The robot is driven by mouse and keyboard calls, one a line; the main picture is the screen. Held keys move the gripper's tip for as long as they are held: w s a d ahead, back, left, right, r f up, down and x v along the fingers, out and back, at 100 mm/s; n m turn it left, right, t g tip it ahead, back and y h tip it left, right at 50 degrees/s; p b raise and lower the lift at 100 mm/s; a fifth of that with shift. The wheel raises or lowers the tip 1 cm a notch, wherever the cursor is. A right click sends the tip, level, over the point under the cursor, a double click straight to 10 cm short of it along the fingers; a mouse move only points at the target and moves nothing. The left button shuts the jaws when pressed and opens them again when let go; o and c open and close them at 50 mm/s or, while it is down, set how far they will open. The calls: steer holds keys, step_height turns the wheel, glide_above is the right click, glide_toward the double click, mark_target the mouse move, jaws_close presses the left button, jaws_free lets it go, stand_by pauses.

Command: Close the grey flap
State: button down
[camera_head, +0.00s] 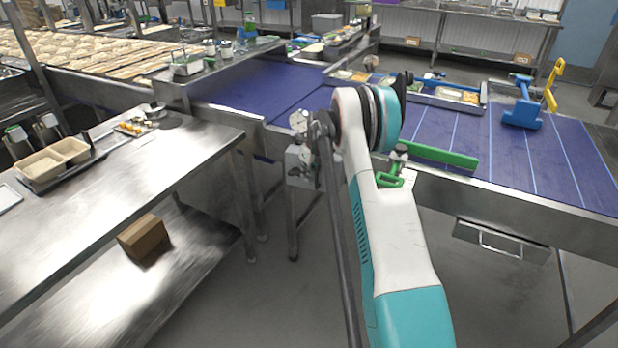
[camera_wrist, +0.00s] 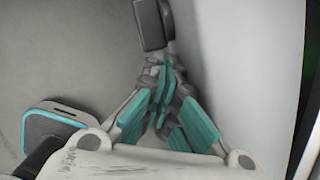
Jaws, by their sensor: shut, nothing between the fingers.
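In the head view, a grey panel with a bar handle (camera_head: 500,243) hangs under the right conveyor's side rail. It may be the grey flap, but I cannot tell for sure. In the wrist view, my gripper (camera_wrist: 166,70) has its teal-padded fingers together, with nothing between them. A dark grey block (camera_wrist: 153,24) lies just beyond the fingertips, and I cannot tell whether they touch. A broad pale grey surface (camera_wrist: 245,75) runs along the right of the fingers. In the head view my arm hides my gripper.
A steel table (camera_head: 110,190) stands at left with beige containers (camera_head: 55,160) on it and a cardboard box (camera_head: 143,238) on its lower shelf. The blue conveyor (camera_head: 540,150) carries a blue tool (camera_head: 521,105). A gauge box (camera_head: 300,160) stands beside my arm. Floor between is clear.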

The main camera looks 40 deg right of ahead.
steer(key=shift+w+d+m, duration=0.25)
steer(key=shift+w+m, duration=0.25)
steer(key=shift+w, duration=0.3)
steer(key=shift+r, duration=0.1)
